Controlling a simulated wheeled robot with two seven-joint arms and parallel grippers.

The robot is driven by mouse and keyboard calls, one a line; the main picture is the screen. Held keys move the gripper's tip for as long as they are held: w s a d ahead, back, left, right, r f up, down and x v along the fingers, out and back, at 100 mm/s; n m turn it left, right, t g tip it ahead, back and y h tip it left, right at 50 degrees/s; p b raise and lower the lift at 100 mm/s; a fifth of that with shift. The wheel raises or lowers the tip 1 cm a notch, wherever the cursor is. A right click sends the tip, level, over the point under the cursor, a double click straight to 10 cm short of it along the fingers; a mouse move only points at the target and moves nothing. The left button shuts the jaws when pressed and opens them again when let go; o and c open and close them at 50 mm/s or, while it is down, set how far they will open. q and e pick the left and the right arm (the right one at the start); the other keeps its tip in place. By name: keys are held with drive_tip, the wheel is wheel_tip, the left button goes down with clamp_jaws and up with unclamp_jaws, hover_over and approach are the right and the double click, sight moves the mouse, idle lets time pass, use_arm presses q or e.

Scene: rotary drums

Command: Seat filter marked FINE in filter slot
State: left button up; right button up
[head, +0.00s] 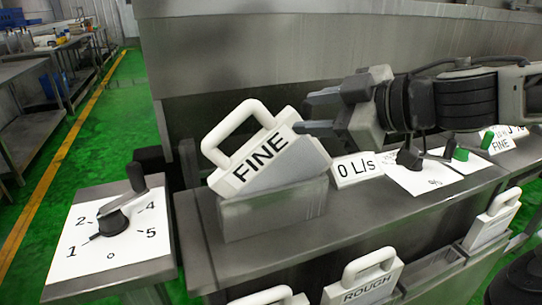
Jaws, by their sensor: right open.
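The white filter marked FINE (240,160), with a loop handle on top, stands tilted at the grey filter slot (273,213). Its left side sits higher than the slot rim and its lower right part is at the slot's opening. I cannot tell how deep it reaches. My right gripper (308,113) comes in from the right, open, with its fingertips just right of the filter's handle and upper corner. It holds nothing. My left gripper is not in view.
A dial (112,222) with a black knob stands at the left. A "0 L/s" sign (355,169) and a plate with a black lever (410,158) are right of the slot. A ROUGH filter (365,283) and other white filters stand in front, below.

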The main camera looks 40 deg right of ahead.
sight(269, 114)
drive_tip(key=x, duration=0.5)
drive_tip(key=shift+a+p, duration=0.15)
drive_tip(key=shift+p, duration=0.25)
drive_tip(key=shift+w+f, duration=0.2)
drive_tip(key=shift+w, duration=0.25)
drive_tip(key=shift+w+a+f+p, duration=0.15)
drive_tip(key=shift+w+a+p, duration=0.1)
drive_tip(key=shift+w+p, duration=0.3)
drive_tip(key=shift+w+a+f, duration=0.15)
drive_tip(key=shift+w+f, duration=0.1)
drive_tip(key=shift+w, duration=0.4)
drive_tip(key=shift+w+p, duration=0.25)
drive_tip(key=shift+p, duration=0.1)
drive_tip(key=shift+w+r+p, duration=0.1)
drive_tip(key=shift+w+p, duration=0.3)
drive_tip(key=shift+p, duration=0.2)
drive_tip(key=shift+w+a+f+p, duration=0.1)
drive_tip(key=shift+w+f+p, duration=0.15)
drive_tip(key=shift+w+p, duration=0.15)
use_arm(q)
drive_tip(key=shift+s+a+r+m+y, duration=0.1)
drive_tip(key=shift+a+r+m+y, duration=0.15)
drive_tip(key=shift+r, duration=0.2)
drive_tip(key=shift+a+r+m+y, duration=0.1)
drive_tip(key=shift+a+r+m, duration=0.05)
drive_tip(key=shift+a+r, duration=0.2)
use_arm(e)
drive_tip(key=shift+w+a+f, duration=0.1)
drive_tip(key=shift+a+f, duration=0.05)
drive_tip(key=shift+f, duration=0.1)
